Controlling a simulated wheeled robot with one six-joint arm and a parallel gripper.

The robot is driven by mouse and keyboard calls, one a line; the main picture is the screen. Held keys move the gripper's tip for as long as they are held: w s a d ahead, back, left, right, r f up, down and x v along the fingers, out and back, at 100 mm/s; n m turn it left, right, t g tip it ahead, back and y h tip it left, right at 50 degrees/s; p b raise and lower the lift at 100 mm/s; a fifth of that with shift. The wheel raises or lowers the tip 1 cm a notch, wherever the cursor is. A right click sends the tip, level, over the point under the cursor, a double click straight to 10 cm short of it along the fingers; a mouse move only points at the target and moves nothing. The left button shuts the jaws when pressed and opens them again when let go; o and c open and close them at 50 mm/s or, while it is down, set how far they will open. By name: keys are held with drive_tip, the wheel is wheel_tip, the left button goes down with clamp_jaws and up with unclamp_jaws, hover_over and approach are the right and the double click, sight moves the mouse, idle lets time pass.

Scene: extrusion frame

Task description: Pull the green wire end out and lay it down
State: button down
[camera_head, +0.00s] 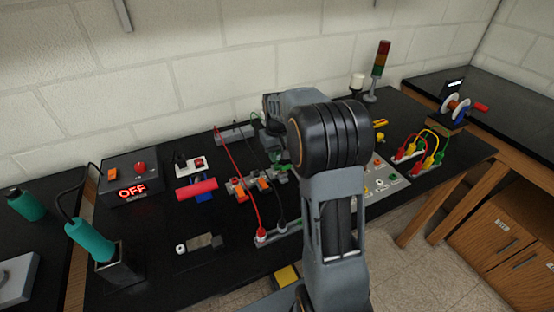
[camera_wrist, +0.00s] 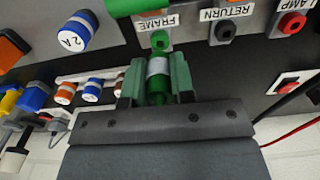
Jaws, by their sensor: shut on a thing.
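In the wrist view my gripper (camera_wrist: 157,82) is shut on the green wire end (camera_wrist: 157,68), a green plug with a pale grey band. The plug points toward a green socket (camera_wrist: 160,40) beside the FRAME label (camera_wrist: 159,21). I cannot tell whether its tip is inside the socket or just in front of it. In the head view my arm covers most of the gripper and the plug. A thin green wire (camera_head: 252,142) shows left of my arm there.
A black RETURN socket (camera_wrist: 225,31) and a red LAMP socket (camera_wrist: 291,23) sit close by on the right. In the head view a red wire (camera_head: 240,180) crosses the bench. Bare black bench shows at the front left.

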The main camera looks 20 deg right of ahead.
drive_tip(key=shift+r+p, duration=1.1)
drive_tip(key=shift+r, duration=0.5)
